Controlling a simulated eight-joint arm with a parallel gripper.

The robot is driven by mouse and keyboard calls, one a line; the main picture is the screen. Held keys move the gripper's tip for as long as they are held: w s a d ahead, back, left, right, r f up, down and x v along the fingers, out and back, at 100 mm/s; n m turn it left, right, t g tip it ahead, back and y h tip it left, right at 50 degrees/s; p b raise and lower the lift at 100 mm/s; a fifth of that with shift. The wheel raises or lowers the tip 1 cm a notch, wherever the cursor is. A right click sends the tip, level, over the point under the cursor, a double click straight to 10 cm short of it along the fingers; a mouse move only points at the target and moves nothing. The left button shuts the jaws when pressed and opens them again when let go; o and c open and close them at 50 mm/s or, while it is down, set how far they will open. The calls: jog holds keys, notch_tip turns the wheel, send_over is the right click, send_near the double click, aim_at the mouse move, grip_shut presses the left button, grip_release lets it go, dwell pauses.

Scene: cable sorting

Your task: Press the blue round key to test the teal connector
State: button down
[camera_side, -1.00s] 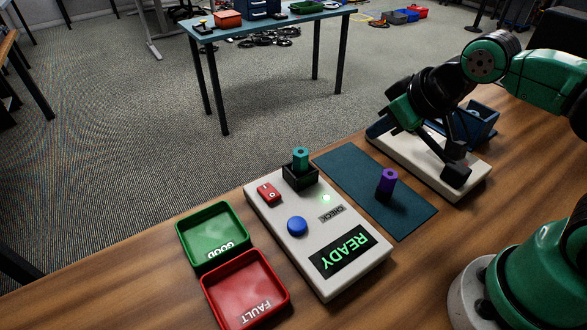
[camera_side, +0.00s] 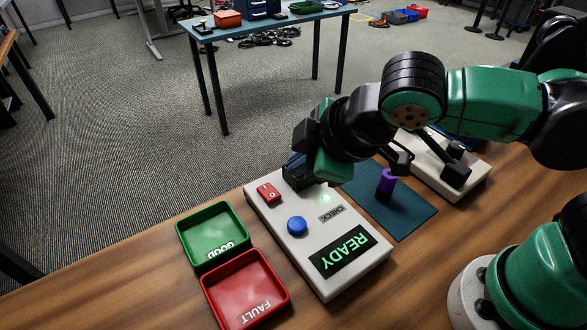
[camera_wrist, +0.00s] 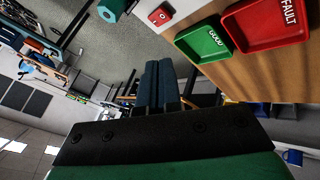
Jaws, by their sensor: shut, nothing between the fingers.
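The blue round key (camera_side: 297,225) sits uncovered on the white tester (camera_side: 345,283), whose screen reads READY. A green light glows beside the CHECK label. The teal connector is hidden behind my gripper in the side view; it shows at the top left edge of the wrist view (camera_wrist: 112,8). Its dark socket (camera_side: 299,182) is partly covered. My gripper (camera_wrist: 157,66) is shut and empty, its two dark fingers side by side. It is over the socket end of the tester in the side view, apart from the blue key.
A red switch (camera_side: 269,193) is on the tester. The green GOOD tray (camera_side: 203,263) and red FAULT tray (camera_side: 243,318) lie left of it. A purple connector (camera_side: 387,182) stands on the dark teal mat (camera_side: 404,222), close below my arm. A white-based fixture (camera_side: 466,187) is farther right.

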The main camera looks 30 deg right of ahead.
aim_at(300, 225)
jog(key=shift+f, duration=4.35)
jog(key=shift+f, duration=0.1)
jog(key=shift+f, duration=0.35)
jog(key=shift+r, duration=0.1)
jog(key=shift+r, duration=0.35)
jog(key=shift+r, duration=2.5)
